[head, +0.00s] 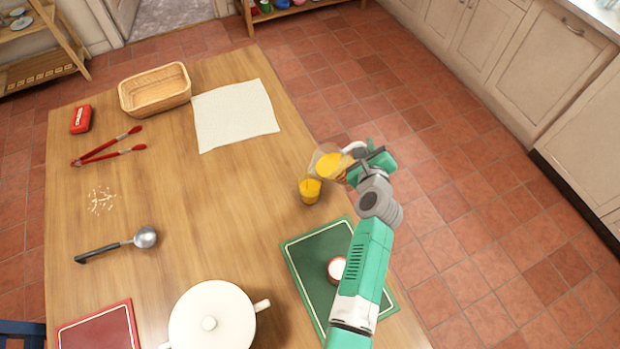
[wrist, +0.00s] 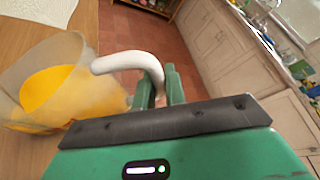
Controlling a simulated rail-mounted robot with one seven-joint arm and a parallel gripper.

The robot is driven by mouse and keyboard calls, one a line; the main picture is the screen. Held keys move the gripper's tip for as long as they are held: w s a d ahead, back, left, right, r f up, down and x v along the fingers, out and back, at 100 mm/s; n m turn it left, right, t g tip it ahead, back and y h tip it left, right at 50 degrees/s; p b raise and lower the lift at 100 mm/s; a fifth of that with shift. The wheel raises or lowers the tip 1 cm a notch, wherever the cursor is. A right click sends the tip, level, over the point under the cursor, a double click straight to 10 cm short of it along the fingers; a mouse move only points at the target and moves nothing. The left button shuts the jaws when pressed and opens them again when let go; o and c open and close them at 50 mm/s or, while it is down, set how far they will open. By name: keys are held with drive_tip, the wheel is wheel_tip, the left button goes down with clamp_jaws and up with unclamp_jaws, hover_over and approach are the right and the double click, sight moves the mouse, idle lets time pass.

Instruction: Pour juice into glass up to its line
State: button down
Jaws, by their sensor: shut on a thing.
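A clear jug (head: 326,160) with orange juice is held over the right edge of the table in the head view. It fills the left of the wrist view (wrist: 88,95), with the juice lying unevenly against its wall, so it looks tilted. My gripper (head: 357,163) is shut on the jug's white handle, which shows in the wrist view (wrist: 128,62) between the green fingers (wrist: 160,86). The glass (head: 310,190) stands on the table just below the jug and holds orange juice. Its line cannot be made out. Whether juice is flowing cannot be told.
A green cutting board (head: 308,262) with a small red-and-white round item (head: 337,268) lies under my arm. A white pot (head: 205,310) stands at the front. A white cloth (head: 235,113) and wicker basket (head: 155,90) lie at the back. The table's middle is clear.

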drive_tip(key=shift+a+r+n, duration=0.3)
drive_tip(key=shift+a+r, duration=0.05)
drive_tip(key=shift+r, duration=0.05)
idle(1.7)
drive_tip(key=d+f+m+y+b, duration=0.1)
drive_tip(key=d+f+m+b, duration=0.2)
drive_tip(key=f+b, duration=0.3)
drive_tip(key=w+d+f+m+g+y+b, duration=0.1)
drive_tip(key=d+f+m+y+b, duration=0.1)
drive_tip(key=f+b, duration=0.4)
drive_tip(key=shift+w+d+f+m, duration=0.25)
drive_tip(key=shift+d+f+m, duration=0.35)
drive_tip(key=shift+d+f, duration=0.3)
